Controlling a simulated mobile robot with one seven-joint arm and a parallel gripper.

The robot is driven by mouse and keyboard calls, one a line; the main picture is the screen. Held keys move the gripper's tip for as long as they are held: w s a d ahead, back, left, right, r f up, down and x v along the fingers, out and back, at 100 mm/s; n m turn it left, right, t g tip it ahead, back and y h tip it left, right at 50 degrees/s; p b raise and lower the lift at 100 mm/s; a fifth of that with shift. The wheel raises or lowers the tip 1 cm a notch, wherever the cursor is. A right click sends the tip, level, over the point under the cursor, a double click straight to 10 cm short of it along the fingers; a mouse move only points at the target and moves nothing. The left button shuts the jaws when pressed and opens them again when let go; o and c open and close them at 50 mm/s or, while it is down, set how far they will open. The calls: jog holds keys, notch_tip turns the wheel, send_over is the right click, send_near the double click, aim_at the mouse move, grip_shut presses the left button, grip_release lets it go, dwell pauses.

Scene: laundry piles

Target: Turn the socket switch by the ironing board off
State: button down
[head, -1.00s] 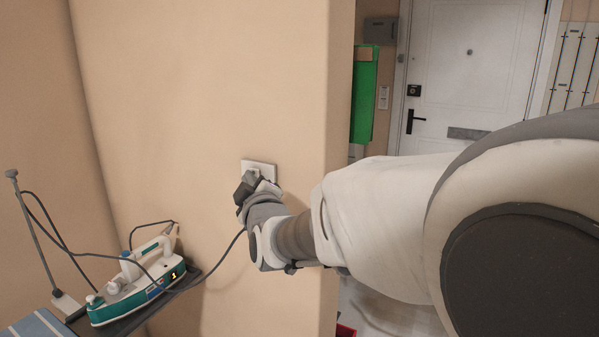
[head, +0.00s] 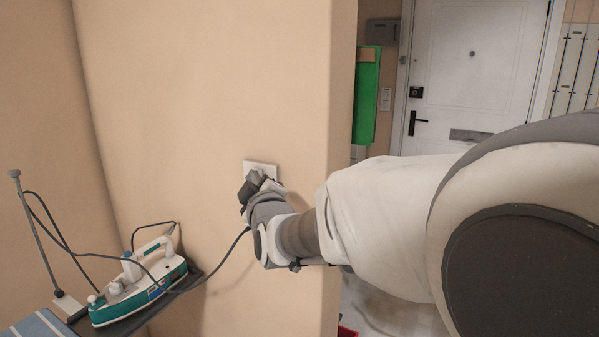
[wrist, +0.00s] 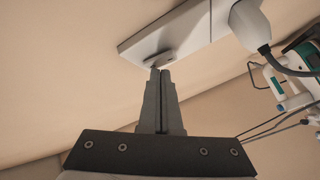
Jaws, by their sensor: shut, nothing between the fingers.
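The white socket plate (head: 261,167) is on the beige wall, partly hidden behind my gripper (head: 256,180). In the wrist view the plate (wrist: 150,36) runs across the top, with a small light switch rocker (wrist: 172,56) on it. My gripper (wrist: 160,72) is shut, its two fingers together and empty. The fingertips are at the rocker's lower left edge; whether they touch it I cannot tell. A white plug (wrist: 250,24) sits in the socket to the right of the switch. The rocker's on or off position is not clear.
The teal and white iron (head: 140,278) stands on the end of the ironing board (head: 38,325) at lower left. Its dark cord (head: 215,268) runs toward the socket. The wall's corner is right of my gripper, with a white door (head: 470,75) beyond.

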jog(key=shift+s+a, duration=0.3)
jog(key=shift+s, duration=0.4)
jog(key=shift+s, duration=0.1)
jog(key=s, duration=0.1)
jog(key=s+a, duration=0.1)
jog(key=s, duration=0.1)
jog(key=s+p, duration=0.1)
jog(key=shift+s+a+f, duration=0.2)
jog(key=shift+a+f, duration=0.15)
jog(key=shift+a, duration=0.05)
